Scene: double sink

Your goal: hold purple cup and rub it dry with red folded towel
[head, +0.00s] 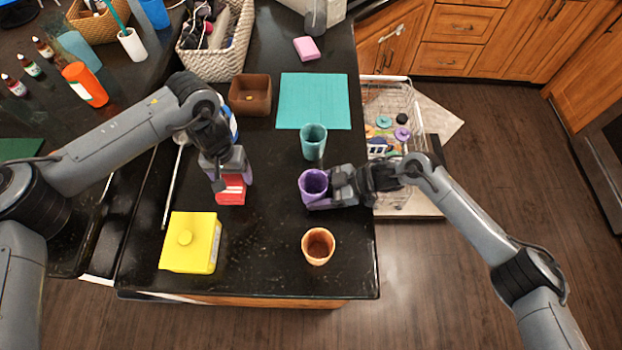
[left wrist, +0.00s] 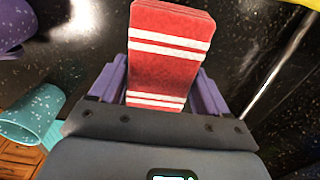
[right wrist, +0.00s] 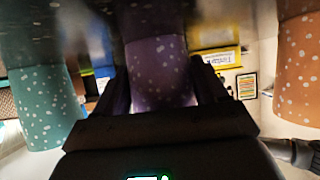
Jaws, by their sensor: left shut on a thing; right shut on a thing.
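The purple cup (head: 313,182) stands upright near the right side of the black counter. My right gripper (head: 322,188) is shut on it from the right; in the right wrist view the purple cup (right wrist: 158,70) sits between the fingers. The red folded towel (head: 231,190) with white stripes is at the counter's middle left. My left gripper (head: 230,176) is shut on it, and the left wrist view shows the towel (left wrist: 170,45) between the purple fingers. A gap of bare counter separates the towel from the cup. The towel's far end is hidden by my gripper in the head view.
A teal cup (head: 313,141) stands just behind the purple cup, and an orange cup (head: 318,246) stands in front. A yellow box (head: 191,243) is at front left. A teal mat (head: 314,101) and brown bowl (head: 250,95) lie behind. A dish rack (head: 390,105) is beyond the right edge.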

